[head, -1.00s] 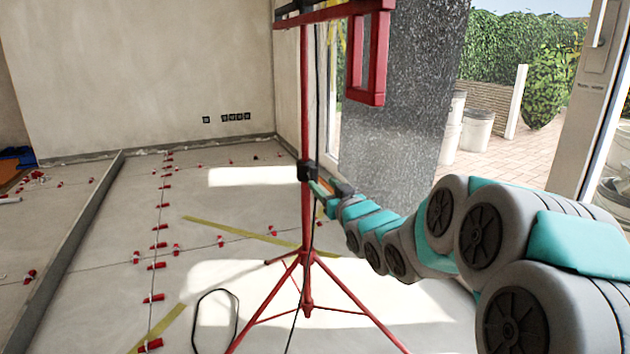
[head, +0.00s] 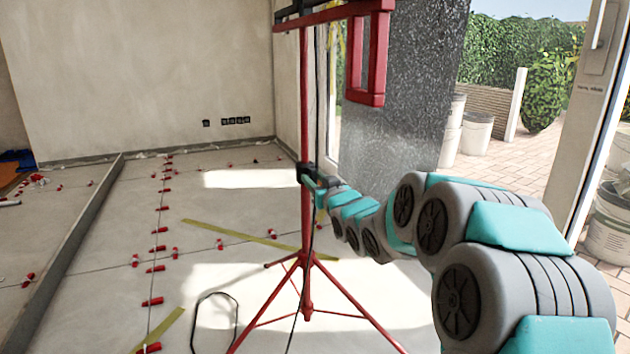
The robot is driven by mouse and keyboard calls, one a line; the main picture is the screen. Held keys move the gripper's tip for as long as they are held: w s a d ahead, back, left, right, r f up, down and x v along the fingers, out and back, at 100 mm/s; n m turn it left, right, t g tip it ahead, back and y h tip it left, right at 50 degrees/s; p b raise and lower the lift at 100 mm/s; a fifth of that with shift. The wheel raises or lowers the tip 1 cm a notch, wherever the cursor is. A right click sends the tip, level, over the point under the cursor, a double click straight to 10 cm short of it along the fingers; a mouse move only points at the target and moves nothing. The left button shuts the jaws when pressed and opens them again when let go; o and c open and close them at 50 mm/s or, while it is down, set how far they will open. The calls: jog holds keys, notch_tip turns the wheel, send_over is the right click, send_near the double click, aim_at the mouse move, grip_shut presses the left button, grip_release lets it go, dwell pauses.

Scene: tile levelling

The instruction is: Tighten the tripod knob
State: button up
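The red tripod (head: 306,120) stands upright on the tiled floor, its legs spread below. A black clamp collar with the knob (head: 304,173) sits partway up its pole. My gripper (head: 313,183) is at this collar, reaching in from the right, with its teal fingers at the knob's right and lower side. The fingertips are small and partly overlap the collar, so I cannot tell whether they are closed on the knob. A red frame (head: 378,60) hangs from the crossbar at the tripod's top.
A black cable (head: 312,235) hangs along the pole and loops on the floor. Several red levelling wedges (head: 153,301) line the tile joints. Yellow strips (head: 230,231) lie on the floor. A speckled glass panel (head: 405,90) stands behind my arm.

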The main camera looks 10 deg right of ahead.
grip_shut()
jog(key=shift+p, duration=0.3)
jog(key=m+p, duration=0.2)
jog(key=m, duration=0.1)
jog(key=shift+r, duration=0.1)
jog(key=m+p, duration=0.1)
jog(key=m, duration=0.2)
jog(key=shift+d+m, duration=0.15)
jog(key=shift+m, duration=0.15)
jog(key=m, duration=0.5)
jog(key=shift+f+b, duration=0.35)
jog(key=shift+b, duration=0.05)
jog(key=m+b, duration=0.2)
jog(key=m, duration=0.1)
jog(key=shift+d+f+m, duration=0.15)
jog(key=shift+m, duration=0.15)
jog(key=shift+m+b, duration=1)
jog(key=shift+m, duration=0.4)
